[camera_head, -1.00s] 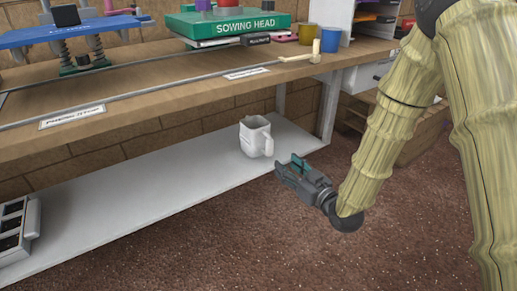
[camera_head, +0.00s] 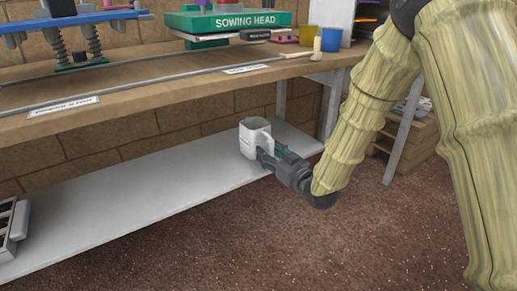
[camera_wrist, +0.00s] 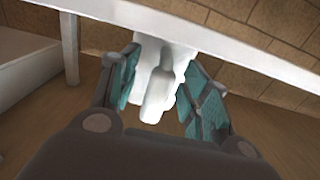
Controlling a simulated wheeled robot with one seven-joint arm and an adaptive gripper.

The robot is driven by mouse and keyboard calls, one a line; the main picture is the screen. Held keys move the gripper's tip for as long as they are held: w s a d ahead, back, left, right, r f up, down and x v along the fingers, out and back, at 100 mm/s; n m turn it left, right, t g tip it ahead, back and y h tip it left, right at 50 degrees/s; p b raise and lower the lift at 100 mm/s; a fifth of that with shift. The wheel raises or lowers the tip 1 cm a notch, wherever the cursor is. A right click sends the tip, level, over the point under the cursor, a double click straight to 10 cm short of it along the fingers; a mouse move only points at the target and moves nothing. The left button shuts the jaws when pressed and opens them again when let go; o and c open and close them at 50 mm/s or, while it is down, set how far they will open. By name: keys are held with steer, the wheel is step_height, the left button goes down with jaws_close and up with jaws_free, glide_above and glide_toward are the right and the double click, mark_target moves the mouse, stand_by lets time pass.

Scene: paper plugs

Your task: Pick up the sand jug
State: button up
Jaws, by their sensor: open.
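The sand jug (camera_head: 250,142) is a pale white jug with an open top, standing upright on the low white shelf under the workbench. My gripper (camera_head: 270,152) is at its right side, by the handle. In the wrist view the jug (camera_wrist: 150,62) is straight ahead, with its handle (camera_wrist: 158,92) pointing toward me. The two teal-padded fingers of my gripper (camera_wrist: 162,78) are spread, one on each side of the handle. I cannot tell whether either finger touches the jug. The jug's far side is hidden.
The workbench top (camera_head: 150,92) overhangs the back of the low shelf (camera_head: 130,205). A bench leg (camera_head: 330,108) stands to the right of the jug. A grey tray (camera_head: 14,225) sits at the shelf's left end. The shelf between tray and jug is clear.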

steer(key=shift+w+a, duration=0.25)
steer(key=shift+w, duration=0.15)
jaws_close()
steer(key=shift+r, duration=0.1)
